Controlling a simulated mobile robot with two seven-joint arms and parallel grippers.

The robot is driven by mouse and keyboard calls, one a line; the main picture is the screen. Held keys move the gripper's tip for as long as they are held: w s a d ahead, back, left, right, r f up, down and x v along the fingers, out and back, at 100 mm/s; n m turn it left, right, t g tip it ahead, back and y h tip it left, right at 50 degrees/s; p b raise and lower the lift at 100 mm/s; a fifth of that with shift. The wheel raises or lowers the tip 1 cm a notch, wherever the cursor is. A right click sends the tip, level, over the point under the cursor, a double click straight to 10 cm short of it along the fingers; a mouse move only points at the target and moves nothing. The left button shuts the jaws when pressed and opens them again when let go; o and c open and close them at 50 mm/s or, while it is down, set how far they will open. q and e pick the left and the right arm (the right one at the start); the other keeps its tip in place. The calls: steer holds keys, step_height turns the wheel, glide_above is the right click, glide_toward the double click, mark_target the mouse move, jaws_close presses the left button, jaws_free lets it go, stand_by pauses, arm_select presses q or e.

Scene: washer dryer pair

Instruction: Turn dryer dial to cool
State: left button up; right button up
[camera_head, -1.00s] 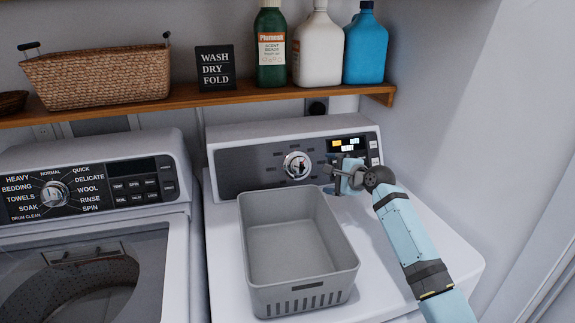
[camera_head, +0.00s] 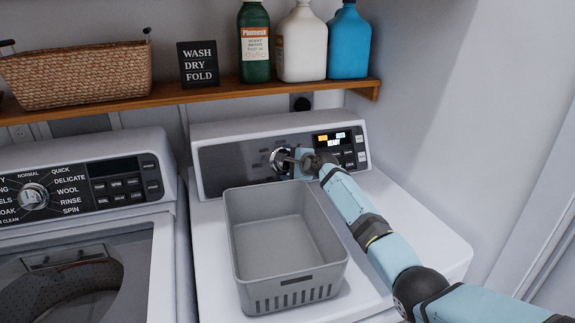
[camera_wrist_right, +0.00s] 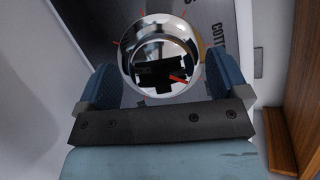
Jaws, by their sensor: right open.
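The dryer dial is a chrome knob (camera_head: 279,159) on the dark panel of the right-hand machine, the dryer (camera_head: 208,222). My right gripper (camera_head: 290,160) is at the dial and hides part of it in the head view. In the right wrist view the chrome dial (camera_wrist_right: 160,62) sits between the two blue fingers of my open right gripper (camera_wrist_right: 158,82), with a red pointer mark on its face. I cannot tell whether the fingers touch it. Most labels around the dial are hidden or too small to read. My left gripper is not in view.
The dryer's display (camera_head: 334,138) is lit. The washer (camera_head: 90,225) stands at left. A wooden shelf (camera_head: 215,90) with bottles (camera_head: 302,45) runs above.

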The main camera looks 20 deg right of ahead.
steer(key=shift+w+f, duration=0.1)
steer(key=shift+w, duration=0.05)
steer(key=c, duration=0.9)
